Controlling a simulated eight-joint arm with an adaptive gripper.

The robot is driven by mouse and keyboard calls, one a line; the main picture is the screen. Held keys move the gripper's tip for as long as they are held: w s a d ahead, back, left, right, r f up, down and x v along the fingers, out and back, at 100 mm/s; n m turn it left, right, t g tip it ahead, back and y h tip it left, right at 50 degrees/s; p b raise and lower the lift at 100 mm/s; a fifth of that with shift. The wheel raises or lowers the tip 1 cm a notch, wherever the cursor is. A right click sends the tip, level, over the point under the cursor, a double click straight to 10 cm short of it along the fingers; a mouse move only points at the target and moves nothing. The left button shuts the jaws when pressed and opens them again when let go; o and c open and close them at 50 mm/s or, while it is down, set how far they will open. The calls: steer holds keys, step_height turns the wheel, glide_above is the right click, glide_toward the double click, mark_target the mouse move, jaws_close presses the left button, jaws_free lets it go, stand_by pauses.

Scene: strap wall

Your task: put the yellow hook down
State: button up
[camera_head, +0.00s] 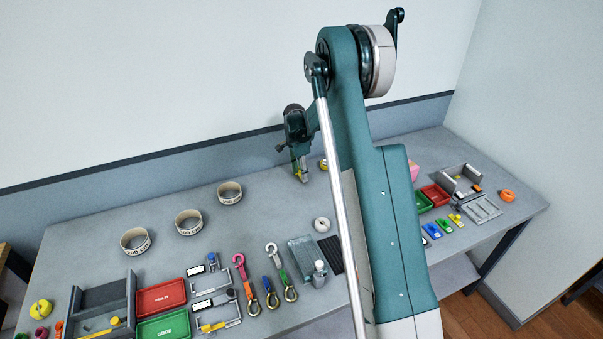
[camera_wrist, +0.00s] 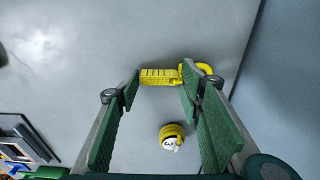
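The yellow hook (camera_wrist: 160,77) lies across the gap between my green fingertips in the wrist view. Its ridged body fills that gap, and its curved end shows beyond the right finger, which hides part of it. My gripper (camera_wrist: 160,88) appears shut on it. In the head view, my gripper (camera_head: 300,176) points down, low over the back middle of the grey table (camera_head: 250,215). A bit of yellow shows at its tip; whether the hook touches the table cannot be told.
A yellow roll marked 3 (camera_wrist: 172,135) stands near my gripper. Three pale rings (camera_head: 188,222) stand to the left. The table between the rings and my gripper is clear.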

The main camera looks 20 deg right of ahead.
steer(key=shift+o, duration=1.2)
steer(key=shift+r, duration=0.1)
steer(key=shift+r, duration=0.15)
step_height(320, 180, up, 12)
steer(key=a, duration=0.1)
steer(key=shift+a, duration=0.1)
steer(key=shift+s, duration=0.1)
